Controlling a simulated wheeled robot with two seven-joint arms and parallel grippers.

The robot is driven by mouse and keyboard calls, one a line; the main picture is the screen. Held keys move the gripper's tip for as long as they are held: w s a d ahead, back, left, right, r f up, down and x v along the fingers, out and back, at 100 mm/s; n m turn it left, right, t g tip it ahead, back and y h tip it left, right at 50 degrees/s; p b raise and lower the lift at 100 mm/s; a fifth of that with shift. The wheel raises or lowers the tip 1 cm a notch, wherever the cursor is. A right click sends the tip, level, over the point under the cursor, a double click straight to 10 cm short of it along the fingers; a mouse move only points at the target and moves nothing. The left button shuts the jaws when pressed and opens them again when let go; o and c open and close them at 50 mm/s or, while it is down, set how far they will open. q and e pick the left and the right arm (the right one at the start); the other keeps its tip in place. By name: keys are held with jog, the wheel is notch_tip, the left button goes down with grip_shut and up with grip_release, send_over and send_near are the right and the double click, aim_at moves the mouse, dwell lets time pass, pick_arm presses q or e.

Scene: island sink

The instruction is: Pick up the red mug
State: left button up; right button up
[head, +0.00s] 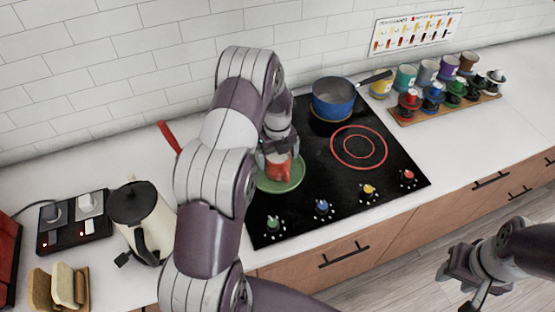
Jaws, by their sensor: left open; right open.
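A red object (279,172), seemingly the red mug, stands on a round green plate or pan (292,184) at the left part of the black cooktop. My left gripper (278,155) is directly above it, pointing down, with its open fingers at the object's upper part. The gripper covers the object's top, and I cannot tell whether the fingers touch it. My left arm hides part of the green round thing's left side. My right gripper (458,272) is open and empty, over the floor at the lower right, away from the counter.
A blue saucepan (334,99) stands on the cooktop (398,160) behind. Several colored cups (406,78) and a wooden board (446,112) with small colored items are at the back right. The right counter front is clear.

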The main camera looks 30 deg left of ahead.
pick_arm(q)
jog(key=shift+w+d+f, duration=0.1)
jog(key=shift+w+f, duration=0.15)
jog(key=shift+s+r, duration=0.1)
jog(key=shift+s, duration=0.15)
jog(key=c, duration=1)
jog(key=shift+w, duration=0.1)
jog(key=shift+w, duration=0.1)
